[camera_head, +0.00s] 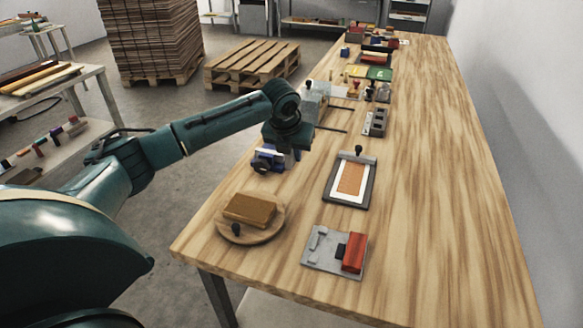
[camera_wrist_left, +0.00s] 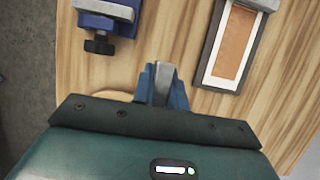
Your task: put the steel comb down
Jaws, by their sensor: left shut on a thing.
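My left gripper (camera_wrist_left: 161,92) is shut on a grey metal piece, taken to be the steel comb (camera_wrist_left: 163,72), seen end-on between the blue fingertips in the wrist view. Its teeth do not show. In the head view the left gripper (camera_head: 291,143) hangs over the table's left side, beside a blue vise (camera_head: 267,159). The held comb is too small or hidden to make out there. I cannot tell whether it touches the tabletop. My right gripper is not in view.
A framed board with an orange panel (camera_head: 351,181) lies right of the gripper. A round wooden board (camera_head: 270,234) with a brown block (camera_head: 249,210) and a grey plate (camera_head: 320,262) with a red block (camera_head: 354,252) lie nearer. The table's right side (camera_head: 440,180) is clear.

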